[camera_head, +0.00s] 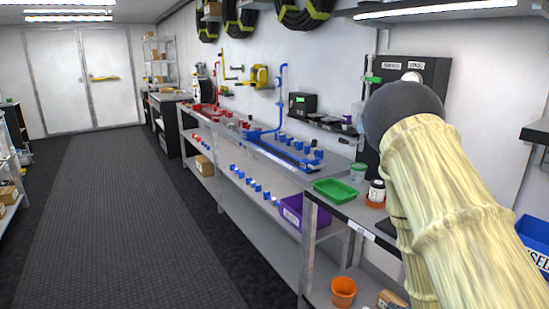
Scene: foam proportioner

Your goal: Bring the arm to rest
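My arm (440,200), in a pale yellow ribbed sleeve with a dark grey rounded joint (402,108), fills the right side of the head view. It is bent, with the joint uppermost in front of a black wall panel (428,72). My gripper is not visible, so its opening and anything in it cannot be seen. The arm hides part of the bench's right end.
A long metal bench (222,140) along the right wall carries red and blue pipe assemblies. Nearer stand a green tray (335,190), a white jar (376,190) and a purple bin (300,212). An orange pot (343,291) sits below. The left aisle (120,215) is clear.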

